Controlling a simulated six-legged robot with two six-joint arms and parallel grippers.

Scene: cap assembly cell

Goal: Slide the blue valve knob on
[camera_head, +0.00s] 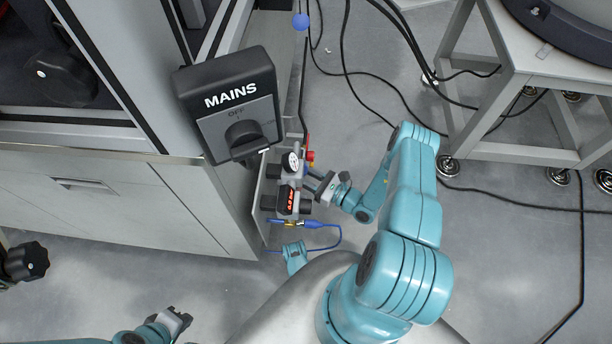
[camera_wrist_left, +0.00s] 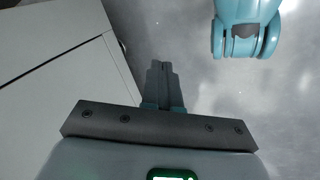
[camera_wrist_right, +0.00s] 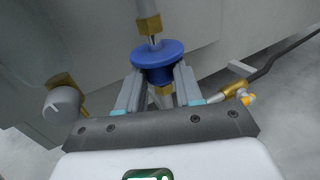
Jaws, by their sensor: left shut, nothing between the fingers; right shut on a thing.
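The blue valve knob (camera_wrist_right: 158,52) has a wide round flange and a narrower body. In the right wrist view my right gripper (camera_wrist_right: 158,78) is shut on its body. A brass fitting (camera_wrist_right: 149,25) with a thin stem is in line with the knob's far face. I cannot tell whether the stem has entered the knob. In the head view my right gripper (camera_head: 314,183) is at the valve panel, and the knob cannot be made out there. My left gripper (camera_head: 180,318) is low at the left, shut and empty, also in the left wrist view (camera_wrist_left: 163,85).
A small panel (camera_head: 262,180) carries a gauge (camera_head: 293,162), a red-lit display (camera_head: 290,201) and a blue hose (camera_head: 322,224). A black MAINS switch box (camera_head: 228,105) stands close by. In the right wrist view a grey round knob (camera_wrist_right: 62,103) and brass fittings flank the gripper. Floor cables lie to the right.

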